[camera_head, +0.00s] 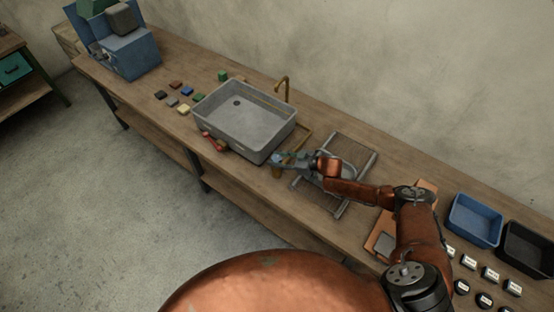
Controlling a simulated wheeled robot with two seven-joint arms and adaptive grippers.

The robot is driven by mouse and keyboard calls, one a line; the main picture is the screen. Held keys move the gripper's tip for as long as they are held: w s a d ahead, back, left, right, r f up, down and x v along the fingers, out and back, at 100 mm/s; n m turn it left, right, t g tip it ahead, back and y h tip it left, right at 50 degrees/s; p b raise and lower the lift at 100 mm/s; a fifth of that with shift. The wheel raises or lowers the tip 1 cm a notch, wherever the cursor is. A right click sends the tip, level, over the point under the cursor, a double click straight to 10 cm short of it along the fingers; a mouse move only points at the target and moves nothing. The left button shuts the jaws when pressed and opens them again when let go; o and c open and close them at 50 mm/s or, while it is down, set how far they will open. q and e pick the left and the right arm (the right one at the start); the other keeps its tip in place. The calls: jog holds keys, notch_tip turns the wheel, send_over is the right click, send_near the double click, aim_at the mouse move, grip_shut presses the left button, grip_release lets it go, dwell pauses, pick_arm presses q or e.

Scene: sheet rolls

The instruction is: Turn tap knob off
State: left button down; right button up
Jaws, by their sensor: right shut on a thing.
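A brass tap spout (285,88) rises behind the back right corner of the grey sink (205,117). A brass pipe (304,138) runs along the sink's right side toward my right gripper (282,159). The gripper is low beside the sink's front right corner, shut on what appears to be the tap knob. A brass piece (277,172) shows just below the fingers. The fingers hide most of the knob, so its turn angle cannot be told. My left gripper is not in view.
A wire rack (350,152) lies right of the sink, under my right forearm. Several small coloured blocks lie left of the sink. A red object (213,142) is at the sink's front. A blue bin (474,220) and a black bin (528,248) stand at the right.

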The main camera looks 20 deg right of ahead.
jog(key=o, duration=1.2)
jog(key=v, duration=1.2)
jog(key=shift+w, duration=0.1)
